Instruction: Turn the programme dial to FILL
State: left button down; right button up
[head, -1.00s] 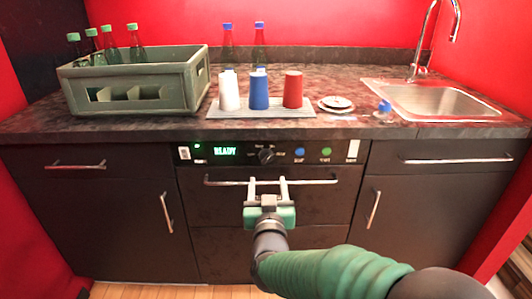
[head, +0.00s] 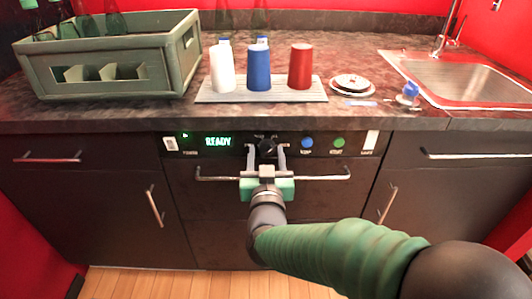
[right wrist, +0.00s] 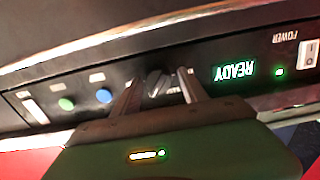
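The programme dial (head: 266,144) is a small dark knob on the black control panel, right of the green READY display (head: 218,141). In the right wrist view the dial (right wrist: 157,82) appears upside down, with a pale ridge on it. My right gripper (head: 266,151) is open, its two grey fingers on either side of the dial. In the right wrist view the fingers (right wrist: 158,86) show gaps to the dial, so it is not gripped. The FILL label is too small or hidden to read. My left gripper is not in view.
A horizontal handle bar (head: 322,177) runs just below the panel. A blue button (head: 307,143), a green button (head: 338,142) and a white switch (head: 371,140) sit right of the dial. Cups, a crate (head: 160,80) and a sink (head: 470,75) are on the counter above.

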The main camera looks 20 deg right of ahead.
jog(key=shift+d+f, duration=0.1)
jog(key=shift+d, duration=0.05)
grip_shut()
jog(key=n+p, duration=0.1)
jog(key=p, duration=0.1)
jog(key=shift+r+p, duration=0.3)
jog(key=shift+p, duration=0.1)
jog(key=shift+f+n, duration=0.2)
jog(key=shift+n, duration=0.2)
jog(key=shift+f, duration=0.1)
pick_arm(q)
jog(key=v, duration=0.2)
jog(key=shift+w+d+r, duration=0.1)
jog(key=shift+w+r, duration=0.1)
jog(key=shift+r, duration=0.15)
pick_arm(e)
jog(key=shift+o, duration=1.3)
grip_release()
